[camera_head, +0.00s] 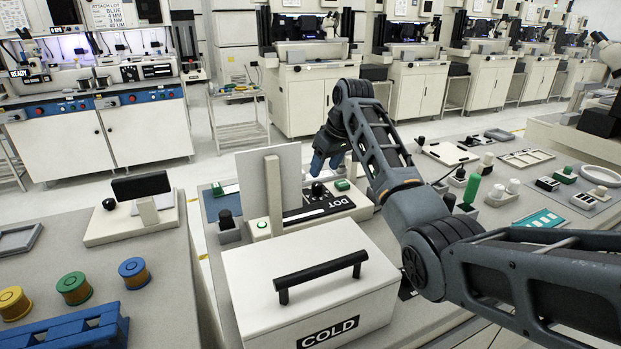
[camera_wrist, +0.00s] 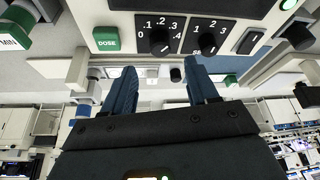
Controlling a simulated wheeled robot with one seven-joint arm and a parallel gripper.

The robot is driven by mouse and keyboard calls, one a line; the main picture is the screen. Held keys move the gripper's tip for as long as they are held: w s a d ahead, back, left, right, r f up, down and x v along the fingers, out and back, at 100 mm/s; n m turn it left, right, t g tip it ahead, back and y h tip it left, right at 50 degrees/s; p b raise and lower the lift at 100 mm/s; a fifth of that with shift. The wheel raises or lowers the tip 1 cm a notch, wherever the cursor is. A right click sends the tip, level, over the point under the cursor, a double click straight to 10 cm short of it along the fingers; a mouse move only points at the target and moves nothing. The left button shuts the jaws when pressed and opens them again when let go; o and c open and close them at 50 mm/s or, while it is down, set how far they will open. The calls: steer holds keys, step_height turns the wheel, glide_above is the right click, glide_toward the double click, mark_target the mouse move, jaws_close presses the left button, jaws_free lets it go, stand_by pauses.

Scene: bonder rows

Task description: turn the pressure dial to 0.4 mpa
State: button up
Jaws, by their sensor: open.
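The pressure dial (camera_wrist: 160,40) is a black knob on a light panel, with marks from 0 to .4 around it in the wrist view. I cannot tell which mark its pointer is at. A second black knob (camera_wrist: 208,42) marked 1, 2, 3 sits to its right, and a green DOSE button (camera_wrist: 106,39) to its left. My gripper (camera_wrist: 161,84) is open, its two blue fingers apart with nothing between them, clear of the dial in the picture. In the head view my gripper (camera_head: 327,152) hangs above the dispenser unit (camera_head: 345,204) labelled DOT.
A white COLD box (camera_head: 310,275) with a black handle stands in front of the dispenser. An upright pale panel (camera_head: 284,170) rises just left of my gripper. Several small knobbed items and trays crowd the bench at right. Spools (camera_head: 74,287) sit at left.

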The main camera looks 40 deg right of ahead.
mark_target(317, 184)
steer(key=x, duration=0.7)
steer(key=shift+f, duration=0.1)
steer(key=shift+c, duration=0.2)
steer(key=c, duration=1)
steer(key=shift+p, duration=0.3)
steer(key=shift+a+m+p, duration=0.1)
steer(key=shift+m+p, duration=0.2)
steer(key=shift+m, duration=0.1)
steer(key=m+h+p, duration=0.1)
steer(key=m, duration=0.1)
steer(key=shift+a+m+p, duration=0.1)
steer(key=shift+m+p, duration=0.2)
steer(key=shift+m, duration=0.1)
steer(key=shift+w+m+g+h, duration=0.1)
steer(key=shift+m+g+h, duration=0.3)
steer(key=shift+m, duration=0.7)
steer(key=shift+m+g+h, duration=0.1)
steer(key=shift+m+h, duration=0.5)
steer(key=shift+m, duration=0.5)
